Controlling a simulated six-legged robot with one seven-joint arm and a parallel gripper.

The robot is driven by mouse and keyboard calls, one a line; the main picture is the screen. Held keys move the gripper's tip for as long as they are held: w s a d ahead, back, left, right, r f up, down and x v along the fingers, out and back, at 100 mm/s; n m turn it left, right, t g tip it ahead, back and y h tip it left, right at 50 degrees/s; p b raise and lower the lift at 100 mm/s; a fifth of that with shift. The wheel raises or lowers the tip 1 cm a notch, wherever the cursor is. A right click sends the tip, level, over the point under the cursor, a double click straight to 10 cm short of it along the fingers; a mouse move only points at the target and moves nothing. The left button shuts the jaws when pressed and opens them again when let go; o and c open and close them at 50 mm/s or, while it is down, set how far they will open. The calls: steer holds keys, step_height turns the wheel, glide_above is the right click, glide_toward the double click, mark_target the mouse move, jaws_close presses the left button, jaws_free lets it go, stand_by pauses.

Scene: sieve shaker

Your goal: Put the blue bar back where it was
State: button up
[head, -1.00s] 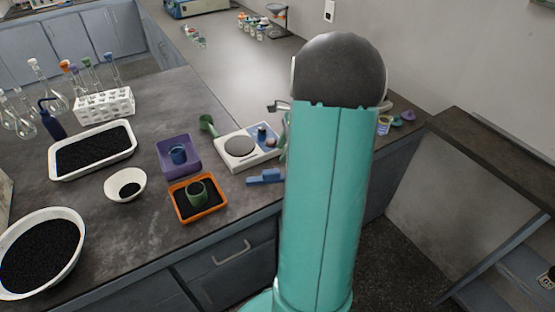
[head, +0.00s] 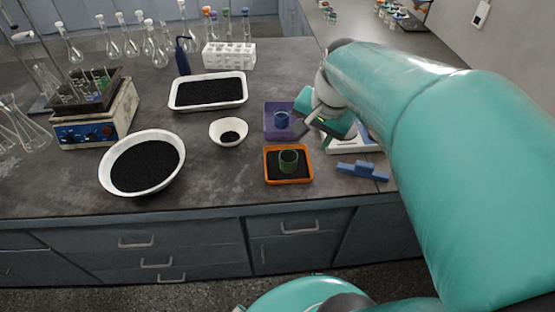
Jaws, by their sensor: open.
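The blue bar (head: 362,171) lies on the dark bench top near its front edge, right of the orange tray (head: 289,181). It has a raised middle part and looks flat on the surface. My gripper (head: 311,121) is open above the bench, over the right side of the purple tray (head: 270,133), beyond and left of the blue bar. It is apart from the bar and nothing shows between its fingers. My arm hides much of the white scale (head: 345,146) behind the bar.
A sieve shaker (head: 100,128) stands at the left with glassware around it. A white bowl (head: 178,176), a small bowl (head: 229,141) and a white tray (head: 243,89) hold black grains. A green cup (head: 289,160) stands in the orange tray. The bench front strip is clear.

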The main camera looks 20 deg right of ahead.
steer(key=s+a+r+n+t, duration=0.2)
steer(key=s+a+n, duration=0.6)
steer(key=a+n, duration=0.2)
steer(key=shift+a, duration=0.4)
steer(key=shift+d, duration=0.15)
